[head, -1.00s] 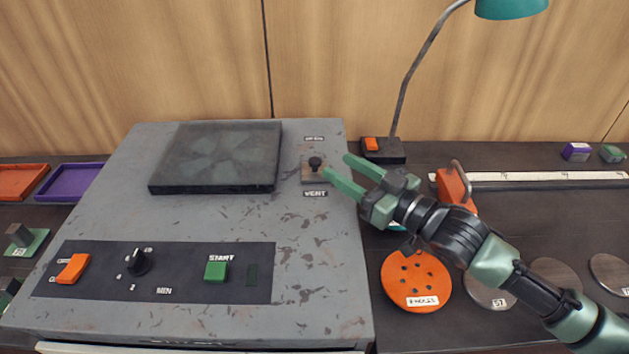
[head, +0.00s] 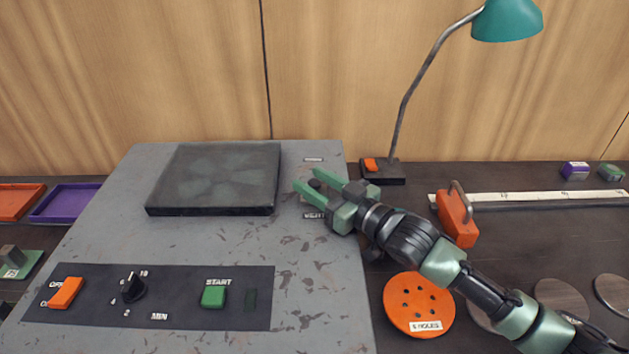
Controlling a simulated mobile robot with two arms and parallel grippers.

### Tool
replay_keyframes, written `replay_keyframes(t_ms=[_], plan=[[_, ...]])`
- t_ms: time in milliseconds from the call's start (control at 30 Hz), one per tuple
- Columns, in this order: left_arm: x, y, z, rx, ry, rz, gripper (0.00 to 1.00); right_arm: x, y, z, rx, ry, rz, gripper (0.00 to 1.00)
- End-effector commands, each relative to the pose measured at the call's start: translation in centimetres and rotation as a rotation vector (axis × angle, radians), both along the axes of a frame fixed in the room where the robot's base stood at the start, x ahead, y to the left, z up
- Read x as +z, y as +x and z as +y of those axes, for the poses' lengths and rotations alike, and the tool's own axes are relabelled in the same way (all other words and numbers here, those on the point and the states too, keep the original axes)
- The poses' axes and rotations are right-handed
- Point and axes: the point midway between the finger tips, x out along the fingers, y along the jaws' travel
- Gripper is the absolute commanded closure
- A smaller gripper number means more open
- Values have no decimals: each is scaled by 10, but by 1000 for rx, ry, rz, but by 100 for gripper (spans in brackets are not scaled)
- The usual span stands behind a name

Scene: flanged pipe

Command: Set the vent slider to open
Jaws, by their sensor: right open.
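The vent slider's dark knob (head: 315,185) stands on a small plate near the right edge of the grey machine top (head: 200,238). The OPEN label (head: 313,160) is on its far side and the VENT label (head: 314,216) on its near side, partly covered. My right gripper (head: 305,180) is open, and its two green fingers reach in from the right on either side of the knob. Whether the fingers touch the knob cannot be told. The gripper hides most of the slider plate. My left gripper is not in view.
A dark square plate (head: 215,178) lies on the machine to the left of the slider. A control panel (head: 180,305) is at the front. A teal lamp (head: 507,20) stands behind on the right.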

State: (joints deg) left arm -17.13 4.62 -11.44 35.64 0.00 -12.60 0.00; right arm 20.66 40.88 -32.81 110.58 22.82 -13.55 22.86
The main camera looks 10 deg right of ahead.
Motion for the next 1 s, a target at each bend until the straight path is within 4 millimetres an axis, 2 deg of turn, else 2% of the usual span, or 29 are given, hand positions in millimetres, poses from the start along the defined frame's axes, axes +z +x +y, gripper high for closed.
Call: replay_keyframes(t_ms=[67,100,233,267,1000], plan=[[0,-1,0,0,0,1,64,0,0,0,0,0,0,56],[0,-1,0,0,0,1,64,0,0,0,0,0,0,61],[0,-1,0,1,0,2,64,0,0,0,0,0,0,97],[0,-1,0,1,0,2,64,0,0,0,0,0,0,100],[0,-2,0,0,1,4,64,0,-1,0,1,1,1,100]])
